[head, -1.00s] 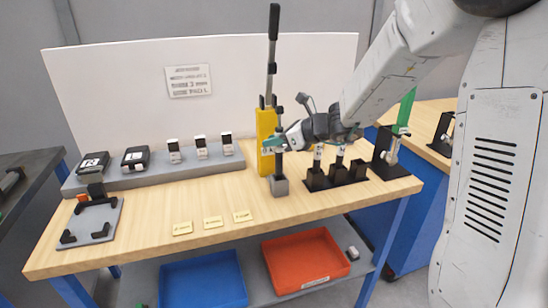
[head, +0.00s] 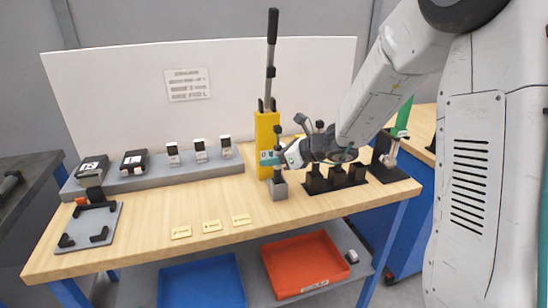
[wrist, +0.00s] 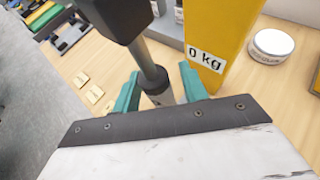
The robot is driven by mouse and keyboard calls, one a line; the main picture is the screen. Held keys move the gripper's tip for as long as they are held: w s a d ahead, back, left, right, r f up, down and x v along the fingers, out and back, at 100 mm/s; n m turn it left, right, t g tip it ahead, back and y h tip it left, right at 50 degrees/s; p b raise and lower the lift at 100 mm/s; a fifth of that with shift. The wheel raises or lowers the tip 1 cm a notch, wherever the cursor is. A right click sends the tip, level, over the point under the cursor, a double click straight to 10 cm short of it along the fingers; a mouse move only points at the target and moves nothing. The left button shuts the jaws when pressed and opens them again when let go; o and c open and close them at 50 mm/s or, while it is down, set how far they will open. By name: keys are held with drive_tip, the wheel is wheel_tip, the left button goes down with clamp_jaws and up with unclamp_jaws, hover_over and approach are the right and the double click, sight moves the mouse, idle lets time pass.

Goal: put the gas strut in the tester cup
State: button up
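The gas strut (head: 278,138) stands upright in the grey tester cup (head: 279,191), in front of the yellow tester column (head: 267,135). My gripper (head: 270,158) is around the strut above the cup. The wrist view shows the gripper (wrist: 162,88) open, with a narrow gap on both sides of the strut. The cup is hidden in the wrist view. The column (wrist: 218,30) carries a "0 kg" label.
A black rack (head: 335,180) with several holders stands just right of the cup, beneath my arm. A grey shelf (head: 150,178) with devices is at the back left. Several small labels (head: 211,227) lie at the front. The table (head: 140,225) is clear at centre left.

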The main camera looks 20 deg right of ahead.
drive_tip(key=v, duration=1.2)
drive_tip(key=s+a+r+n+g, duration=0.3)
drive_tip(key=s+a+n+g, duration=0.45)
drive_tip(key=s+n, duration=0.65)
drive_tip(key=s+d+n+h, duration=0.2)
drive_tip(key=s+n+h, duration=0.2)
drive_tip(key=s+n, duration=0.2)
drive_tip(key=s+d+n+h, duration=0.3)
drive_tip(key=s+n+h, duration=0.2)
drive_tip(key=s, duration=0.5)
drive_tip(key=shift+s+n, duration=0.4)
drive_tip(key=shift+n, duration=0.6)
drive_tip(key=shift+r, duration=0.15)
